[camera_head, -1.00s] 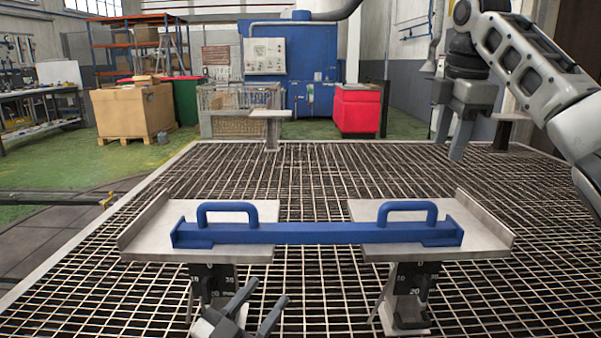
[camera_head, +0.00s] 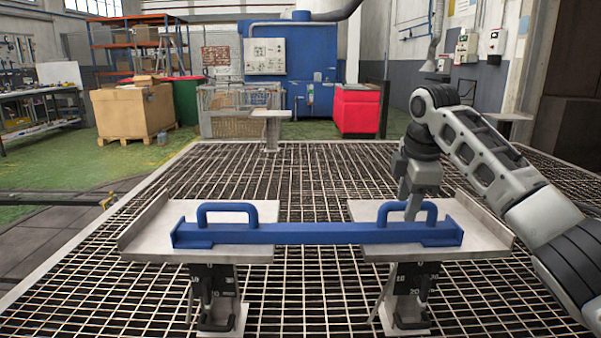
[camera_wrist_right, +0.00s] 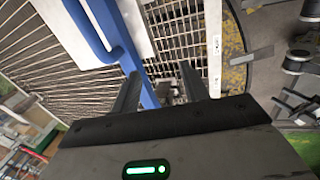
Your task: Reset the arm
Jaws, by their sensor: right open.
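A blue beam (camera_head: 310,233) with two blue loop handles lies level across two grey plates, the left plate (camera_head: 150,240) and the right plate (camera_head: 480,235). My right gripper (camera_head: 413,208) points down at the right handle (camera_head: 383,212), its fingers overlapping that handle in the head view. In the right wrist view the right gripper (camera_wrist_right: 161,88) is open, with its fingers apart. The blue beam (camera_wrist_right: 130,50) runs up from near its left finger there. Whether it touches the handle I cannot tell. My left gripper is not in view.
The plates stand on posts over a wide metal grid (camera_head: 310,180). A small grey stand (camera_head: 271,130) is at the grid's far edge. A red cabinet (camera_head: 358,110), a blue machine (camera_head: 290,60) and a cardboard box (camera_head: 133,110) stand beyond.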

